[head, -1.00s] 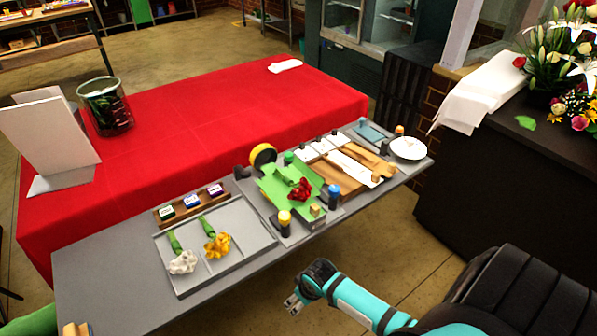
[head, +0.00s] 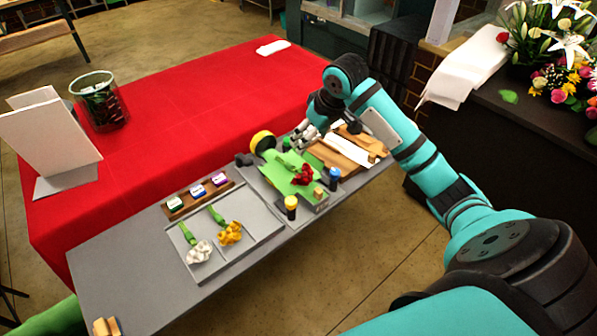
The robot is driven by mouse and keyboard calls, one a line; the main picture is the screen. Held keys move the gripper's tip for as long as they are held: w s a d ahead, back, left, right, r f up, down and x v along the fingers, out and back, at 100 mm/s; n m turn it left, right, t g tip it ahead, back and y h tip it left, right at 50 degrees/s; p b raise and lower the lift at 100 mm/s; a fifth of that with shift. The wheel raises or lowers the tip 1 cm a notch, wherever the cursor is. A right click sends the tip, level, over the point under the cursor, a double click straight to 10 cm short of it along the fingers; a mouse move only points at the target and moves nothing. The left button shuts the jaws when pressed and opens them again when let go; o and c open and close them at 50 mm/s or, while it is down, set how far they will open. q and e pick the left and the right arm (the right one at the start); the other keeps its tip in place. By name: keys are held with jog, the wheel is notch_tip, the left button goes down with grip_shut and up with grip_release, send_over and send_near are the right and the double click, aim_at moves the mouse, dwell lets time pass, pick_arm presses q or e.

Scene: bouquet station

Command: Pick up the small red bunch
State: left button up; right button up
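The small red bunch (head: 303,175) lies on the green sheet (head: 281,176) near the middle of the grey table, its green stems pointing to the upper left. My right gripper (head: 301,135) is above the back of the table, just beyond the green sheet and apart from the red blooms. Its fingers point left and down; they are small here, and whether they are open or shut is unclear. My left gripper is not in view.
A grey tray (head: 222,262) left of the green sheet holds a white bunch (head: 199,252) and a yellow bunch (head: 230,233). Black bottles with yellow (head: 291,207) and blue (head: 334,178) caps stand at the sheet's front side. Wooden boards (head: 330,157) lie to the right.

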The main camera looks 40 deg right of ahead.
jog(key=p, duration=0.3)
send_near(294, 167)
jog(key=x, duration=0.5)
jog(key=shift+w+d, duration=0.1)
jog(key=shift+d, duration=0.15)
jog(key=x, duration=0.1)
jog(key=p+x, duration=0.1)
jog(key=x, duration=0.2)
jog(key=shift+w+a+f, duration=0.1)
jog(key=shift+a+f, duration=0.15)
jog(key=shift+a, duration=0.05)
jog(key=shift+w+f, duration=0.1)
jog(key=shift+f, duration=0.2)
jog(key=shift+c, duration=0.4)
grip_shut()
